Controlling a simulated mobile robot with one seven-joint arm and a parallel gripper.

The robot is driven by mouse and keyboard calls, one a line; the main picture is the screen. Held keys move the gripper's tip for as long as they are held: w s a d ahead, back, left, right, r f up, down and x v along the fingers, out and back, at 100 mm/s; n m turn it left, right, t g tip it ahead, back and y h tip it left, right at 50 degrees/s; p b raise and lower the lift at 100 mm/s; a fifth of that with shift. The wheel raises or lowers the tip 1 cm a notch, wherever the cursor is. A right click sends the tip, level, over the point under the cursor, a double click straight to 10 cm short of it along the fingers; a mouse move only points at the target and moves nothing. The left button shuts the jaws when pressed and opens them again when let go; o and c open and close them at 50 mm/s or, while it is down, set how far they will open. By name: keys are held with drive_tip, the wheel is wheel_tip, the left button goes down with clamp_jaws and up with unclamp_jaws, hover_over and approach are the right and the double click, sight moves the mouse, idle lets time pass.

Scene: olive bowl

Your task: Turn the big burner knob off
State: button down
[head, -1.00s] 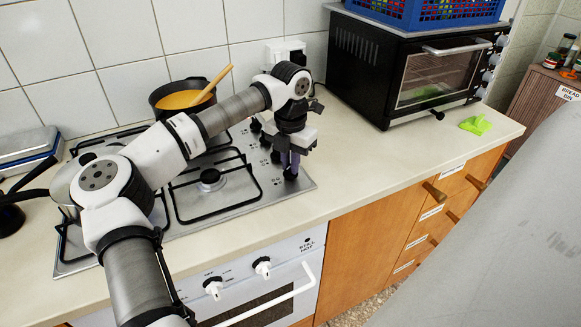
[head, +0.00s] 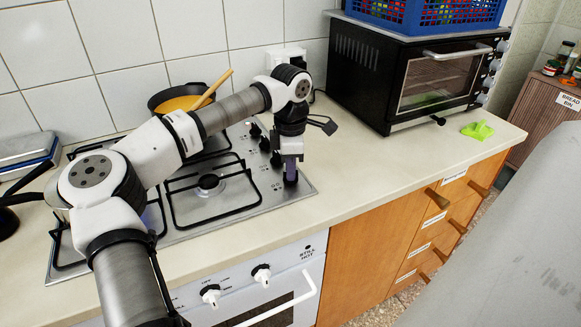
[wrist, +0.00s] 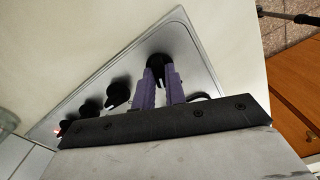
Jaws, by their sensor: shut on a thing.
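The steel hob (head: 235,215) has a row of several black knobs along its right side. My gripper (head: 291,172) points down over the knob nearest the front corner. In the wrist view, its purple fingers (wrist: 158,76) lie on both sides of that black knob (wrist: 159,60) and are shut on it. Other knobs (wrist: 118,92) stand in line behind it, apart from the fingers. A bluish glow shows at the front-left burner, partly hidden by my arm. The knob's markings are too small or covered to read.
A pan (head: 180,100) with orange food and a wooden spoon sits on a rear burner. A black toaster oven (head: 410,75) stands right of the hob. The counter (head: 375,165) between hob and green item (head: 478,130) is clear.

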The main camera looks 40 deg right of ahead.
drive_tip(key=shift+m, duration=1.1)
drive_tip(key=c, duration=1.4)
unclamp_jaws()
drive_tip(key=shift+c, duration=0.2)
wheel_tip(320, 180, up, 14)
drive_tip(key=b, duration=0.1)
drive_tip(key=shift+b, duration=0.35)
drive_tip(key=shift+f, duration=0.1)
